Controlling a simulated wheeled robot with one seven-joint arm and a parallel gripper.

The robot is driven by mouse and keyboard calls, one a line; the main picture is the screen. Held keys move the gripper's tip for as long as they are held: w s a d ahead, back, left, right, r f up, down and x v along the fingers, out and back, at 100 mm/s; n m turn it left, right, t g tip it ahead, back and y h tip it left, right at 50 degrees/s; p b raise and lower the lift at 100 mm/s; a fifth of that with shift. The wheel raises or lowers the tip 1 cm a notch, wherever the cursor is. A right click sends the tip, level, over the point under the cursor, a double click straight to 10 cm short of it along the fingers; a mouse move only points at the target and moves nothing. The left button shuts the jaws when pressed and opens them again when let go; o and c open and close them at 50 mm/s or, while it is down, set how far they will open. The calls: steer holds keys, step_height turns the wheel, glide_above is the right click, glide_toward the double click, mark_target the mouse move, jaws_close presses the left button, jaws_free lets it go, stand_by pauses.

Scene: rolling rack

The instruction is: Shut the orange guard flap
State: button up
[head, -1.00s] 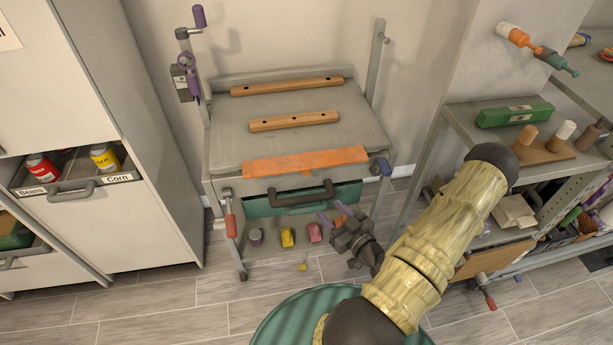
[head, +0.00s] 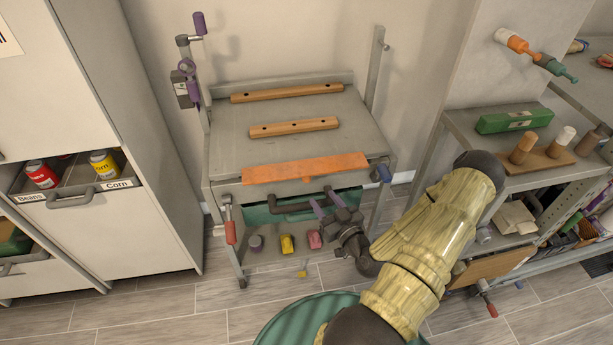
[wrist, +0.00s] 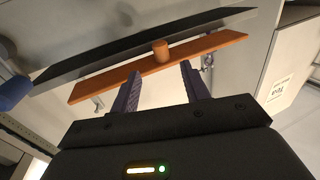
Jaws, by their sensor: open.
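The orange guard flap (head: 285,173) is a long flat strip along the front edge of the grey rolling rack's top. In the wrist view the flap (wrist: 205,48) crosses ahead of the fingers, with a round orange knob (wrist: 160,52) on it. My gripper (head: 326,202) is open and empty, just below and in front of the flap, right of its middle in the head view. In the wrist view the purple fingertips (wrist: 161,68) reach toward the flap's edge, with the knob lined up between them. Whether they touch the flap cannot be told.
Two wooden bars (head: 293,127) lie on the rack top. A red-handled lever (head: 230,230) and a blue knob (head: 381,173) flank the front. A loaded shelf stands right.

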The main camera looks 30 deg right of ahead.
mark_target(309, 180)
steer(key=w+p, duration=0.1)
steer(key=w, duration=1)
steer(key=shift+a, duration=0.2)
steer(key=shift+c, duration=0.3)
steer(key=c, duration=0.9)
